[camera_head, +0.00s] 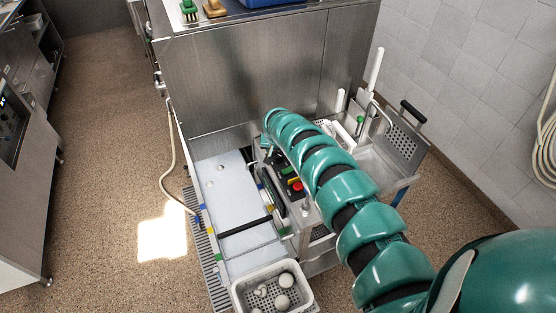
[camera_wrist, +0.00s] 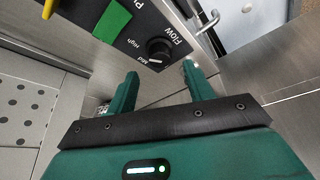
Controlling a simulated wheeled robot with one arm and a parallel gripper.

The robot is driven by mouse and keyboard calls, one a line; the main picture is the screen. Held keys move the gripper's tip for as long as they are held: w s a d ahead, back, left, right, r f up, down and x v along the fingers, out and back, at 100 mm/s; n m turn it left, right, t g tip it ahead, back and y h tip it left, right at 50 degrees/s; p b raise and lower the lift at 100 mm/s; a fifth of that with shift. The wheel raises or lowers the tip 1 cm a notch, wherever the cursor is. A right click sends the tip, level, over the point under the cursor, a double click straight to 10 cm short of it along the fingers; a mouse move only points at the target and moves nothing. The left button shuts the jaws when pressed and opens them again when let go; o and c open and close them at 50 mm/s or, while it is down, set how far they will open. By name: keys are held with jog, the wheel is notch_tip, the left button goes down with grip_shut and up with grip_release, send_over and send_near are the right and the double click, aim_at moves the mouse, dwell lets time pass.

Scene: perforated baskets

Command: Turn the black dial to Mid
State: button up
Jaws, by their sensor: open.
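The black dial (camera_wrist: 158,48) is on a dark panel marked "Flow" in the wrist view. The words "High" and "Mid" are printed beside it; where its pointer stands is too small to tell. My gripper (camera_wrist: 160,69) is open, its two green fingers pointing at the panel. The dial lies just beyond the gap between the fingertips, with no clear contact. In the head view my teal arm hides the dial, and my gripper cannot be made out clearly.
A green block (camera_wrist: 111,22) and a yellow part (camera_wrist: 49,8) are beside the dial. A red button (camera_head: 296,186) is on the control box. A perforated basket (camera_head: 240,297) holding several pale round items stands at the front. A hose (camera_head: 166,165) hangs left.

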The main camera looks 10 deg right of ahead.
aim_at(278, 155)
jog(key=shift+b+x, duration=1.85)
jog(key=shift+b, duration=0.7)
jog(key=shift+w+f+b, duration=0.15)
jog(key=shift+f+b, duration=0.2)
jog(key=shift+b, duration=0.5)
jog(key=shift+c, duration=0.2)
jog(key=c, duration=0.9)
